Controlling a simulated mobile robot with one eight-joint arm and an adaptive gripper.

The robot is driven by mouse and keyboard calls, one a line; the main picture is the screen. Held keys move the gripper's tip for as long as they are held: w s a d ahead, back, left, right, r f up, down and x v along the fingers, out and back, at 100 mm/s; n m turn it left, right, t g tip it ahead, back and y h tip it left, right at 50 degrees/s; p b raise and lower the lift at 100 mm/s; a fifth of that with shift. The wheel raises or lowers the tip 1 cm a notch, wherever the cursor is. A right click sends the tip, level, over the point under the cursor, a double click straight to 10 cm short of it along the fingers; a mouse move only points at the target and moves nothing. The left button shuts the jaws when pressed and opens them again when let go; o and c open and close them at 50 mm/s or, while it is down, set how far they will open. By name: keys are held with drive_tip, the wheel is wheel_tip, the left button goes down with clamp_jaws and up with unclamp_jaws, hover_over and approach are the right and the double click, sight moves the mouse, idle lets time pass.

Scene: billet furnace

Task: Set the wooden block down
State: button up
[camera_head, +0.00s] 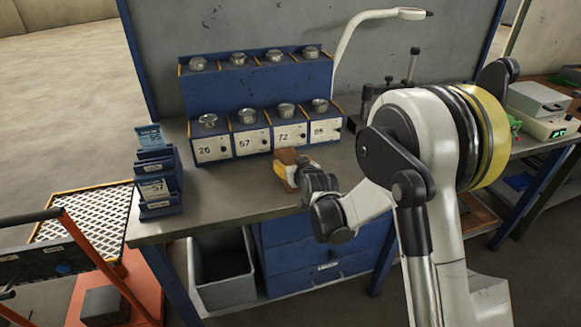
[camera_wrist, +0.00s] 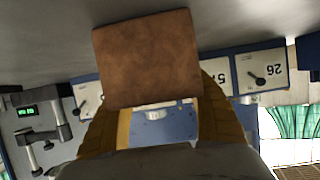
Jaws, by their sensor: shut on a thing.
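The wooden block (camera_wrist: 147,58) is brown and flat-faced, and it fills the upper middle of the wrist view. My gripper (camera_wrist: 158,122) has yellow fingers on both sides of it and is shut on it. In the head view the block (camera_head: 288,156) shows as a small brown piece at my gripper (camera_head: 285,170), over the grey workbench (camera_head: 225,200) near its front. It is in front of the numbered boxes. I cannot tell whether the block touches the bench top.
A blue rack (camera_head: 255,85) with numbered boxes and metal knobs stands behind my gripper. A blue card holder (camera_head: 158,185) stands at the bench's left end. A lamp (camera_head: 345,45) and a scale (camera_head: 540,105) are to the right. The bench between holder and gripper is clear.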

drive_tip(key=shift+r, duration=0.15)
drive_tip(key=o, duration=1.4)
drive_tip(key=shift+s+d+r, duration=0.1)
drive_tip(key=shift+s, duration=0.1)
drive_tip(key=p+v, duration=0.3)
drive_tip(key=v, duration=0.8)
drive_tip(key=shift+s+r, duration=0.15)
drive_tip(key=shift+s, duration=0.2)
